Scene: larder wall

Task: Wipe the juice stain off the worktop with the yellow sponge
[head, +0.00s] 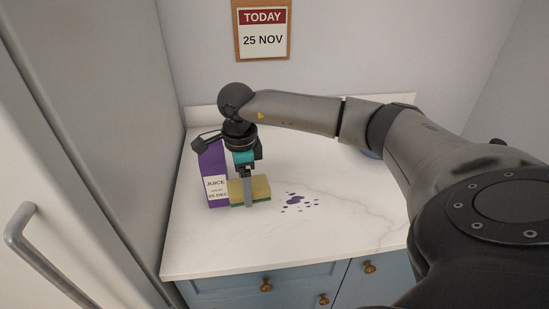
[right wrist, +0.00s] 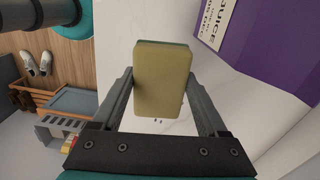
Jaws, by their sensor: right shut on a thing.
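The yellow sponge (head: 260,188) has a green underside and is at the worktop, beside the purple juice carton. It also shows in the right wrist view (right wrist: 163,80), between the two fingers. My right gripper (head: 248,200) is shut on the sponge from above. I cannot tell whether the sponge touches the worktop. The juice stain (head: 294,199) is a group of purple spots on the white worktop (head: 330,240), just right of the sponge. A few of its spots show in the right wrist view (right wrist: 158,121) below the sponge. My left gripper is not in view.
The purple juice carton (head: 214,170) stands close to the left of the sponge. A tall fridge (head: 90,150) borders the worktop on the left. Blue drawers (head: 310,283) are below the front edge. The worktop right of the stain is clear.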

